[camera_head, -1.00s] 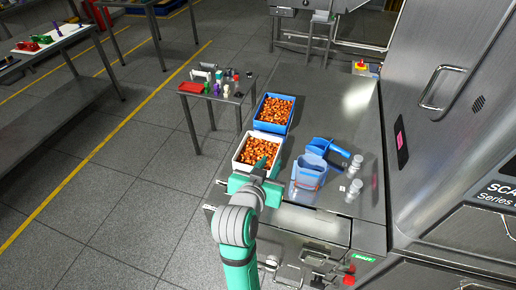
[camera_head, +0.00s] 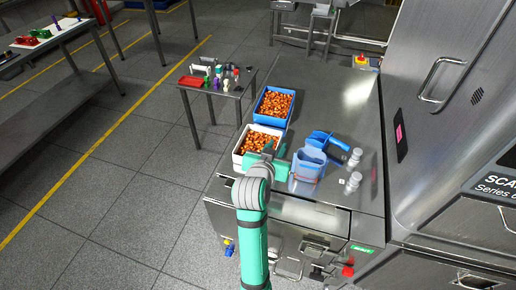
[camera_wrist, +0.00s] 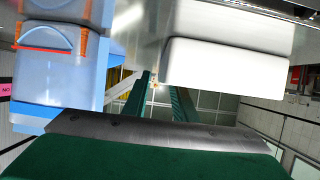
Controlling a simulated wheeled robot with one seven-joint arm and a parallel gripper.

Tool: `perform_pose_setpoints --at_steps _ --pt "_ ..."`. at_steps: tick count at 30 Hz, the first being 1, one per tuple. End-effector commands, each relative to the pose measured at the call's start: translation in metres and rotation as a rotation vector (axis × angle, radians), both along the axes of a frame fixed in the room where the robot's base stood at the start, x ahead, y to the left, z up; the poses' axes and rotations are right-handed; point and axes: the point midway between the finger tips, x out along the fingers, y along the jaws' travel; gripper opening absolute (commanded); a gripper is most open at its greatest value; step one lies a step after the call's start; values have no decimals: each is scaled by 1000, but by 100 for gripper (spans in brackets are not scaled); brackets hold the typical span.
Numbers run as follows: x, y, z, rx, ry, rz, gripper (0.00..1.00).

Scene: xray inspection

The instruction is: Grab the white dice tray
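The white dice tray (camera_head: 238,160), full of orange-brown pieces, sits at the left edge of the steel table. My gripper (camera_head: 269,147) is at the tray's near right side, partly covering its near wall and corner. In the wrist view the white tray (camera_wrist: 225,62) fills the upper right, close to the fingers. My gripper's two green fingers (camera_wrist: 160,92) show a gap between them, with nothing clearly held. Whether a finger touches the tray cannot be told.
A blue tray (camera_head: 256,107) of similar pieces stands right behind the white one. A blue container (camera_head: 306,173) is close on the right, also large in the wrist view (camera_wrist: 65,75). A blue scoop (camera_head: 322,138) and clear jars (camera_head: 351,182) lie beyond it.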

Motion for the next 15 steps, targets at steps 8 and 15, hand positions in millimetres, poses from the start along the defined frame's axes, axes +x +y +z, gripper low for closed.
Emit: perform_pose_setpoints --at_steps 8,15 --pt "0 1 0 0 0 1 0" --pt "0 1 0 0 0 1 0"
